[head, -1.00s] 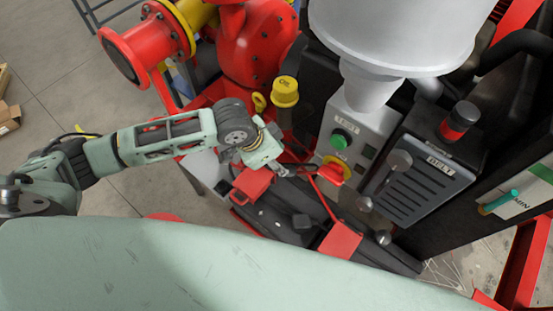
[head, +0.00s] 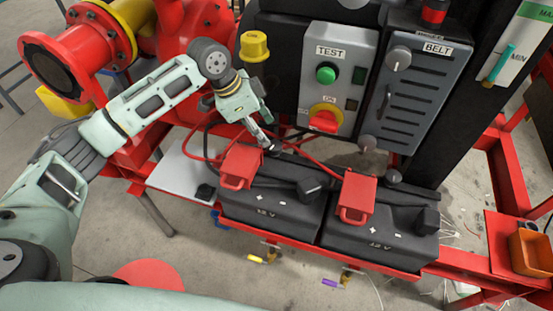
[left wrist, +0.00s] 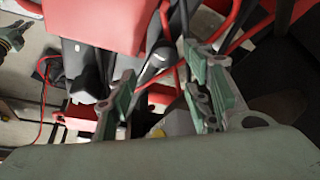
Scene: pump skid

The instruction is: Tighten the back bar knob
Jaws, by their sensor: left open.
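My left gripper (head: 270,145) is open at the back edge of the two black batteries, just behind the left red terminal cover (head: 240,166). In the left wrist view its two green-grey fingers (left wrist: 163,95) stand apart. A dark rod-like part with a pale end (left wrist: 154,64) shows between and beyond them. It may be the back bar knob, but I cannot tell for sure, nor whether a finger touches it. The front battery faces (head: 262,212) are marked 12 V. My right gripper is not in view.
A red terminal cover (head: 356,198) sits on the right battery. Red and black cables run behind the batteries near my gripper. The grey TEST box (head: 326,88) with a red switch (head: 323,120) and the BELT panel (head: 407,95) stand behind. A yellow cap (head: 254,47) is above my gripper.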

